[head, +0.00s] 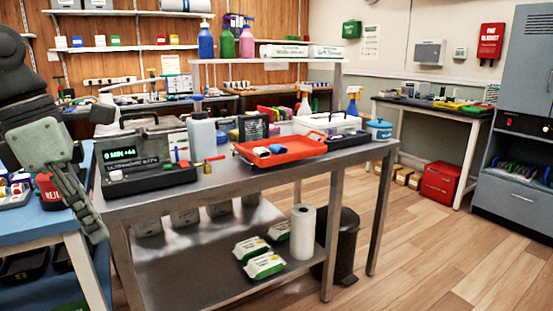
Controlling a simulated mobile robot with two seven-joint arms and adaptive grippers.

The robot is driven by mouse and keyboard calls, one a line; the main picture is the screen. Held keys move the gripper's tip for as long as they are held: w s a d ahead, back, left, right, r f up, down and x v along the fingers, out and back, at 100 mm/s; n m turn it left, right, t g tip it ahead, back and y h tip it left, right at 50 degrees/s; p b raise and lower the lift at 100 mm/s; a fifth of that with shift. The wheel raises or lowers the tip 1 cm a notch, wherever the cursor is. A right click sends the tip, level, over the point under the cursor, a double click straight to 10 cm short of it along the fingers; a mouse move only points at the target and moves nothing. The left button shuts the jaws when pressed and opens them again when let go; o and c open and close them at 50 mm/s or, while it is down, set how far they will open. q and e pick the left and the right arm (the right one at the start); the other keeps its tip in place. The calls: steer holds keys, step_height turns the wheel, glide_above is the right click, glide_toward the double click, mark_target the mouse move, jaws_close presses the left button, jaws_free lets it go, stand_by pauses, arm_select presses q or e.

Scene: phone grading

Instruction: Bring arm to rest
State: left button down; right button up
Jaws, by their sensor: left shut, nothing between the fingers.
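My left arm comes in from the left edge of the head view. Its grey-green gripper (84,205) hangs down with the fingers together and holds nothing. It is in front of the left end of the steel table (270,185) and above the edge of a blue-topped bench (35,222). I cannot tell from this view whether it touches either one. My right arm and gripper are not in view.
A black bin (345,245) stands behind. The wooden floor (440,265) at right is clear.

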arm_select(q)
steer(key=w+a+f+n+t+h, duration=0.2)
steer(key=w+a+n+t+h, duration=0.1)
steer(key=w+n+t+h, duration=0.65)
steer(key=w+a+f+n+t+y, duration=0.2)
steer(key=a+f+n+t+y, duration=0.4)
steer(key=a+f+n+y, duration=1.25)
steer(key=s+d+f+n+g+h, duration=0.1)
steer(key=s+d+f+n+g, duration=0.25)
steer(key=s+f+n, duration=0.5)
steer(key=s+d+f+n+g+h, duration=0.1)
steer(key=s+d+f+n+g, duration=0.3)
steer(key=f, duration=0.7)
steer(key=s+d+f+n+g+h, duration=0.3)
steer(key=s+d+f+n+g, duration=0.1)
steer(key=s+d+f, duration=0.6)
steer(key=s+d+g, duration=0.1)
steer(key=s+d, duration=0.1)
steer(key=d, duration=0.1)
steer(key=shift+f+g+p, duration=0.15)
steer(key=shift+g+p, duration=0.25)
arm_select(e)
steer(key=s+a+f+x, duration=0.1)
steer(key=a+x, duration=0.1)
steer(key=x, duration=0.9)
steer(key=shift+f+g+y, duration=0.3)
